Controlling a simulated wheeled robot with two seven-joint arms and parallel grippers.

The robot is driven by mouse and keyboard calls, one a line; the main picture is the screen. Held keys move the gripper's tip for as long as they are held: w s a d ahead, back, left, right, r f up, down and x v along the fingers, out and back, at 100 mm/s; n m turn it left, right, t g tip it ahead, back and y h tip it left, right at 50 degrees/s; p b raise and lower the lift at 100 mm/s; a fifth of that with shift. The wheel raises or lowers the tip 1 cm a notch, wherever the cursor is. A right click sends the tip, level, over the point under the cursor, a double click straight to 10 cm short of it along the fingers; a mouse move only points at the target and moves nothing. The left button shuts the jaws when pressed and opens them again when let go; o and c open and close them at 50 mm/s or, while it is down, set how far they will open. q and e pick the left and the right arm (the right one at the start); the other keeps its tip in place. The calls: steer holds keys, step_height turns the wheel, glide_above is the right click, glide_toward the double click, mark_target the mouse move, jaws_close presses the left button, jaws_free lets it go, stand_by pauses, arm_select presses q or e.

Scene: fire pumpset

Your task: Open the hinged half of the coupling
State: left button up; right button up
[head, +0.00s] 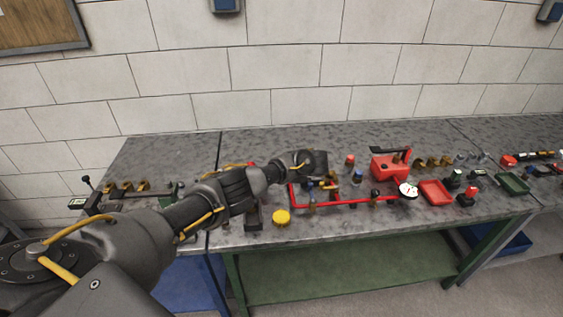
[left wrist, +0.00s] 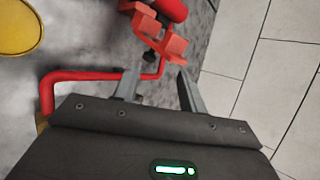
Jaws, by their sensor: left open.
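An orange-red part with flat upright lugs (left wrist: 172,45), which looks like the coupling, shows in the left wrist view beside a red cylinder (left wrist: 172,9). I cannot tell for sure which piece is its hinged half. A dark knob (left wrist: 150,56) sits close to it. In the head view my left arm mostly covers this area. My left gripper (left wrist: 157,76) is open with nothing between its fingers; the orange-red part appears just beyond the fingertips. In the head view the gripper's fingers are hidden behind the wrist. My right gripper is in neither view.
A bent red pipe (head: 340,203) runs along the bench (head: 150,155). A yellow disc (head: 281,216) lies near the front edge. A gauge (head: 407,190), a red tray (head: 435,192) and a red pump box (head: 390,165) stand to the right.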

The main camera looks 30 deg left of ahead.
arm_select(q)
steer(key=shift+p+v, duration=0.6)
steer(key=shift+v, duration=1.6)
